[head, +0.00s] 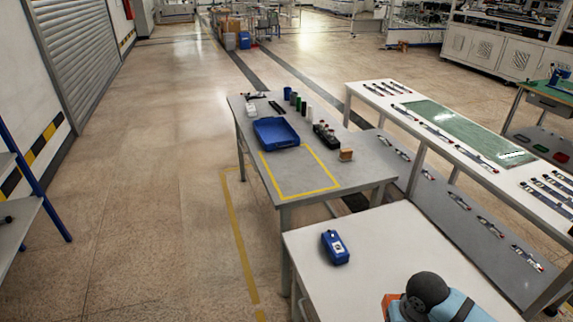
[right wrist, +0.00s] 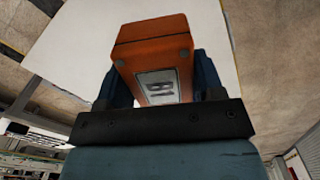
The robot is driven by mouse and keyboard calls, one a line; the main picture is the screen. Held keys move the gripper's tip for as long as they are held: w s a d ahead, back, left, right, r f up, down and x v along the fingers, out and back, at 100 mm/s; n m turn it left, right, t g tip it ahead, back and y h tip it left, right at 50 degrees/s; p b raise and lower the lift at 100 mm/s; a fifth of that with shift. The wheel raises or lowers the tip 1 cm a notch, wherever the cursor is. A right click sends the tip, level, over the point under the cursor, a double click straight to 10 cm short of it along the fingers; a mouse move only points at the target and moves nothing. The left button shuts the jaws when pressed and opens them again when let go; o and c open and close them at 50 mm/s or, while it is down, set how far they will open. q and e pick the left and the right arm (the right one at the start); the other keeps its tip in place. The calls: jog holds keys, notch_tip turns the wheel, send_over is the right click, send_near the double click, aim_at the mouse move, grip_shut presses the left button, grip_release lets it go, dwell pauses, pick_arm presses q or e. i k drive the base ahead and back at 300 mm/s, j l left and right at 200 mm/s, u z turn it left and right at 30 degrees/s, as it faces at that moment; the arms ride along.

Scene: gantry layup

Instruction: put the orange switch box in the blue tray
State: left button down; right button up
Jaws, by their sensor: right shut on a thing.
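The orange switch box (right wrist: 152,45) is between the fingers of my right gripper (right wrist: 158,85) in the right wrist view, with a pale label on its face. My right gripper is shut on it. In the head view only an orange edge of the box (head: 389,303) shows beside my right arm at the bottom right, over or near the white table; I cannot tell if it touches the table. The blue tray (head: 276,132) lies on the grey table farther ahead and looks empty. My left gripper is not in view.
A blue box-shaped device (head: 335,247) lies on the near white table (head: 310,285). The grey table (head: 360,170) also holds several bottles, a dark caddy and a small brown block (head: 346,155). A yellow-taped area in front of the tray is mostly clear. A long bench stands right.

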aim_at(278, 135)
jog(key=i+j, duration=0.1)
jog(key=j, duration=0.35)
jog(key=i+j, duration=0.1)
jog(key=j, duration=0.4)
jog(key=i+j, duration=0.3)
jog(key=j, duration=0.15)
jog(key=i+j, duration=0.65)
jog(key=i, duration=0.2)
jog(key=i+j, duration=0.4)
jog(key=i, duration=0.15)
jog(key=i+l, duration=0.15)
jog(key=i, duration=0.25)
jog(key=i+l, duration=0.15)
jog(key=i, duration=0.25)
jog(key=i+l+u, duration=0.1)
jog(key=i, duration=0.3)
